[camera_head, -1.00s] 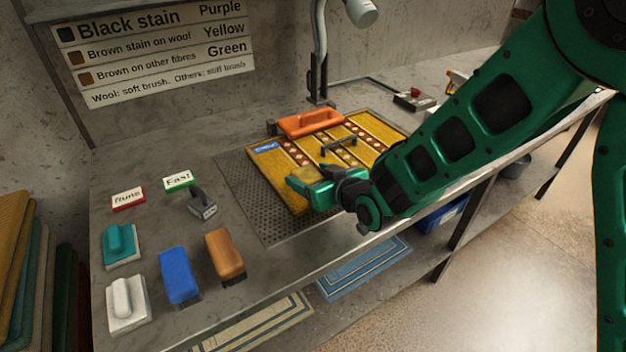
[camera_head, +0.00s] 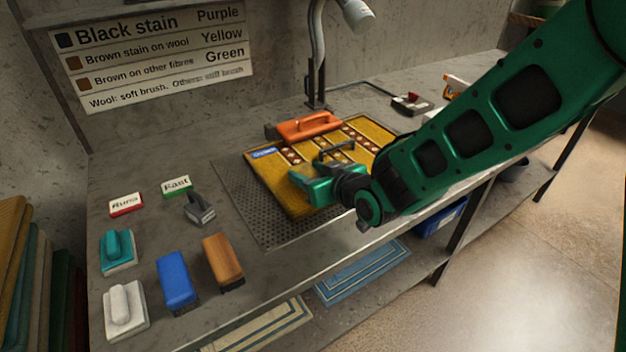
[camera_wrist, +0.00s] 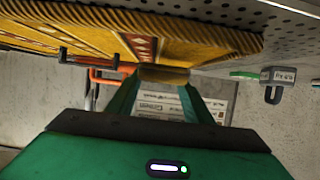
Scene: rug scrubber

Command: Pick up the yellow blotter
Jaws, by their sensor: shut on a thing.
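My gripper (camera_head: 316,185) is over the near-left part of the yellow patterned rug on the bench. In the wrist view my gripper (camera_wrist: 162,78) has its two green fingers closed on a dark yellow piece (camera_wrist: 163,74), which looks like the yellow blotter. Only its narrow edge shows between the fingertips. In the head view the hand hides it. The rug (camera_wrist: 215,35) fills the top of the wrist view, close by the held piece; whether they touch I cannot tell.
A dark bar handle (camera_head: 337,149) and an orange-handled tool (camera_head: 306,126) are on the rug. A blue brush (camera_head: 176,280), a brown brush (camera_head: 222,260), a teal tool (camera_head: 117,250) and a white tool (camera_head: 124,308) stand at the left.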

